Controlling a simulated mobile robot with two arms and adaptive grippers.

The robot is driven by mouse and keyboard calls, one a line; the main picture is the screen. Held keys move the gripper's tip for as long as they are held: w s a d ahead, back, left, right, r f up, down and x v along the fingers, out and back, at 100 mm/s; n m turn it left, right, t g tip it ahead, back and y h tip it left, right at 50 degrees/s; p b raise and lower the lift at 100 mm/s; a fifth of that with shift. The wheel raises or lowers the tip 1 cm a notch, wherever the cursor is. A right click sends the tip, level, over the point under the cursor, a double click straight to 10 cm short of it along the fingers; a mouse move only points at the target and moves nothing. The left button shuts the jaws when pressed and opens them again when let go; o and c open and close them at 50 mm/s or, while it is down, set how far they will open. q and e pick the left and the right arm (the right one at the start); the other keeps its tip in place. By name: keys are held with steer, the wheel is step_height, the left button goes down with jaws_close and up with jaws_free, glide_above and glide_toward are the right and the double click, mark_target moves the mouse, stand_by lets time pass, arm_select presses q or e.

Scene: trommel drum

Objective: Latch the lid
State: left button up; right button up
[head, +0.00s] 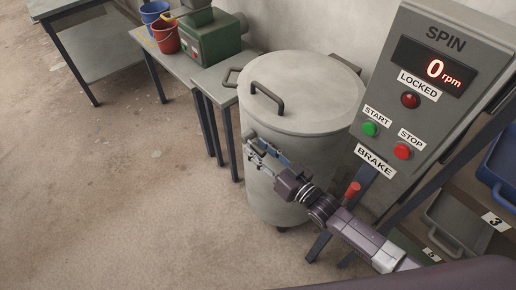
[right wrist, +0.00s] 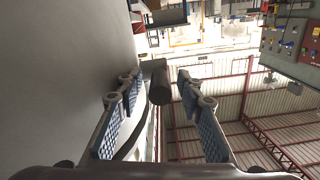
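The grey drum (head: 292,180) stands upright on the floor, with its round lid (head: 315,85) lying flat on top. The lid has a dark bar handle (head: 267,98), and a second dark loop sticks out at its left edge. A short grey cylinder, apparently the latch handle (head: 249,134), juts from the drum's side below the rim. My right gripper (head: 263,154) is at the drum's left front side, close to it. In the right wrist view, its fingers are open with the dark latch handle (right wrist: 158,82) between them, with gaps on both sides. My left gripper is out of view.
A control panel (head: 430,90) right of the drum reads 0 rpm. A red-tipped brake lever (head: 353,190) stands below it. Benches (head: 165,55) with buckets and a green machine (head: 213,40) stand behind left. Grey and blue bins are at right. The floor at left is clear.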

mark_target(248, 139)
steer(key=shift+a, duration=0.1)
jaws_close()
stand_by(0.4)
steer(key=shift+r+p, duration=0.2)
steer(key=shift+p, duration=0.25)
steer(key=r+g+h+p, duration=0.1)
steer(key=p, duration=0.3)
steer(key=r+g+h+p, duration=0.1)
steer(key=g+p, duration=0.1)
steer(key=p, duration=0.3)
steer(key=r+g+h+p, duration=0.1)
steer(key=p, duration=0.4)
steer(key=shift+w+a+g, duration=0.2)
steer(key=shift+w+g, duration=0.2)
steer(key=shift+w+a+r+g+h+p, duration=0.1)
steer(key=shift+g+h+p, duration=0.35)
steer(key=shift+p, duration=0.5)
